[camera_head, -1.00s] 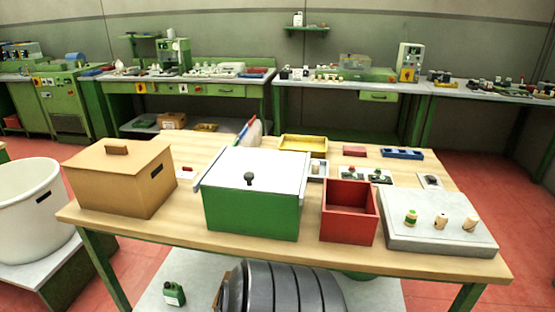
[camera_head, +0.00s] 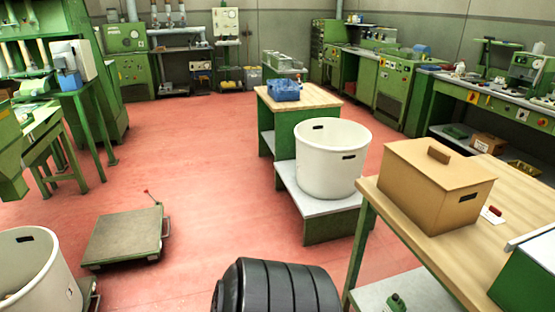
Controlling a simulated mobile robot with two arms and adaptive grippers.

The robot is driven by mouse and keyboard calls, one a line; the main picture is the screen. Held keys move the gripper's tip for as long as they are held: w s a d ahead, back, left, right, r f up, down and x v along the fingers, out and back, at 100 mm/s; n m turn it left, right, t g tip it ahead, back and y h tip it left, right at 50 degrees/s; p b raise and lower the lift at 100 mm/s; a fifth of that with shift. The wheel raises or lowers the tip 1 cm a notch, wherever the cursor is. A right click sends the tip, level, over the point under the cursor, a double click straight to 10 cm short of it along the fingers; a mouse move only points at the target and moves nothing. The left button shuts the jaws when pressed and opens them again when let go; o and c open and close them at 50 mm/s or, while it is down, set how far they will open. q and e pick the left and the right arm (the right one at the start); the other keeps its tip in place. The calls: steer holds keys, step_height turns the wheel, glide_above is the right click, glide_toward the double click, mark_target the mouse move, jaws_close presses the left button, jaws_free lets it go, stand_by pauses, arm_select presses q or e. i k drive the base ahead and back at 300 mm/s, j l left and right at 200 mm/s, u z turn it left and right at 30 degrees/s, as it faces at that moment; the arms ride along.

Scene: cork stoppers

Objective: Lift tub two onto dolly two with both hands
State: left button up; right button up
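A white tub (camera_head: 331,165) with dark handle slots stands upright on the low grey shelf of a green stand, right of centre. A second white tub (camera_head: 38,268) is cut off at the lower left and seems to stand on a dolly, whose edge (camera_head: 92,293) shows beside it. An empty flat dolly (camera_head: 124,237) with a greenish-grey deck, a side handle and a small red-tipped lever stands on the floor at the left. No numbers are readable on the tubs or dollies. Neither of my grippers is in view.
Red floor (camera_head: 215,165) is open between the empty dolly and the stand. A wooden table (camera_head: 388,215) with a lidded cardboard-coloured box (camera_head: 432,195) is at the right. A blue object (camera_head: 284,91) sits on the stand's upper top (camera_head: 318,96). Green machines line the walls.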

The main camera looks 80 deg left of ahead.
mark_target(126, 231)
steer(key=u, duration=2.35)
steer(key=i+j+u, duration=0.4)
steer(key=i, duration=0.3)
steer(key=i+j+u, duration=0.25)
steer(key=i, duration=0.65)
steer(key=i+u, duration=0.25)
steer(key=i, duration=0.7)
steer(key=i+j+z, duration=0.1)
steer(key=i+z, duration=0.4)
steer(key=i+j+z, duration=0.25)
steer(key=z, duration=0.2)
steer(key=i+j+z, duration=0.5)
steer(key=k+l, duration=0.1)
